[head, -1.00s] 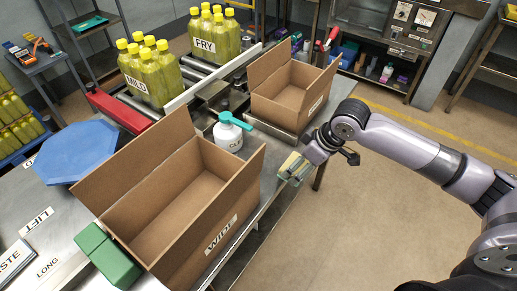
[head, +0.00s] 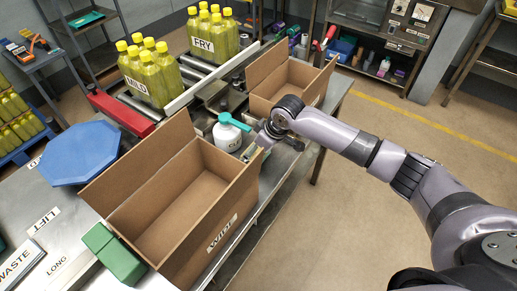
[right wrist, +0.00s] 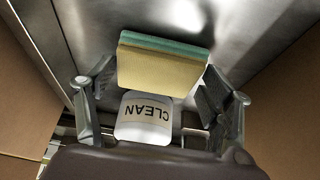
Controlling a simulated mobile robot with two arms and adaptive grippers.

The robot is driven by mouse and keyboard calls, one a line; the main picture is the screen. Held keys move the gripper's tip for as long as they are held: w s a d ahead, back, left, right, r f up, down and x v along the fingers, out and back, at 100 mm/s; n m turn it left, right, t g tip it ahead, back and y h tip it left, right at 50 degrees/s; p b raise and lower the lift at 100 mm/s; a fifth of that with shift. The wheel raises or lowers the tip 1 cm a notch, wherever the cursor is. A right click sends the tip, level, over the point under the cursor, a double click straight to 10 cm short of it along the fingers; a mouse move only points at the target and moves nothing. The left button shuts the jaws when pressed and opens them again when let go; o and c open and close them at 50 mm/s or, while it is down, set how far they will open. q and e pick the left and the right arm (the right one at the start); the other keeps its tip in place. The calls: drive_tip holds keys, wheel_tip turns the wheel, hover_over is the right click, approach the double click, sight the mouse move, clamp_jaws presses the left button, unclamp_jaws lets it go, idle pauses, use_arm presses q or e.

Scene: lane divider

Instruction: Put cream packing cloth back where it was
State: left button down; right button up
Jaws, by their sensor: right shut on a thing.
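My right gripper (head: 252,151) is over the bench edge, between the two open cardboard boxes and just right of the white CLEAN bottle. In the right wrist view its fingers (right wrist: 158,72) are shut on the cream packing cloth (right wrist: 160,70), a flat cream block with a teal layer along its far edge. The cloth is mostly hidden by the gripper in the head view. The white bottle (head: 227,137) has a teal spray top; its CLEAN label also shows in the right wrist view (right wrist: 145,118), close to the cloth. My left gripper is out of view.
A blue octagonal piece (head: 80,152), a green block (head: 115,254) and yellow bottles (head: 150,75) are on the bench. Bare metal shows beyond the cloth.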

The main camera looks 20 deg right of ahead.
drive_tip(key=shift+f, duration=0.15)
drive_tip(key=o, duration=1.1)
drive_tip(key=b+v, duration=0.1)
drive_tip(key=v, duration=1.1)
